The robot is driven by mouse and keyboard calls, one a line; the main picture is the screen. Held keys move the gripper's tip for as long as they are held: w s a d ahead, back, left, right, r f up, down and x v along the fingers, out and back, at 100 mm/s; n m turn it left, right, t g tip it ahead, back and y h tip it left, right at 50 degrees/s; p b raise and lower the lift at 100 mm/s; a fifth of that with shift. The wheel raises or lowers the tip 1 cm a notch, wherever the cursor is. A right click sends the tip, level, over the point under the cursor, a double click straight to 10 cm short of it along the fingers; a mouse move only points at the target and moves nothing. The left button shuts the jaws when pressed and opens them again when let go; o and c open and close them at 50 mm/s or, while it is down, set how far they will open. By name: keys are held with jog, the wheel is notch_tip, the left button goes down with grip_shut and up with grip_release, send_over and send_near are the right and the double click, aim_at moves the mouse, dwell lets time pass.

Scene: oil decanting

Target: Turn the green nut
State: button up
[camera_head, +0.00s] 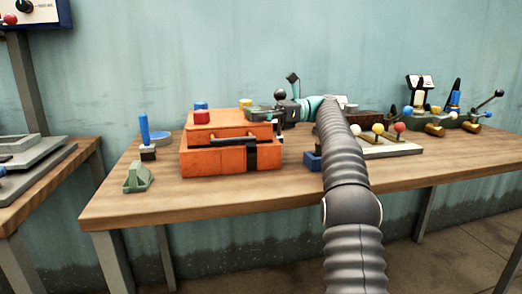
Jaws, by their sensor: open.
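I cannot make out a green nut for certain. A dull green device (258,113) stands behind the orange box (225,158), partly hidden by it. My gripper (278,112) is small and dark, at the end of my arm past a teal wrist ring. It is beside the right end of this green device; I cannot tell whether they touch. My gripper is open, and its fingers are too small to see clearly. A pale green block (138,178) sits at the front left of the wooden table (280,190), well apart from my gripper.
The orange box has a red cap (202,117) on top. A blue-handled tool (146,135) stands to its left. A white panel with coloured knobs (393,149) lies right of my arm. Levers and brass parts (435,129) crowd the back right. The table's front strip is mostly clear.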

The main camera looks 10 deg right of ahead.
jog(key=shift+m+t, duration=0.6)
jog(key=shift+t, duration=0.3)
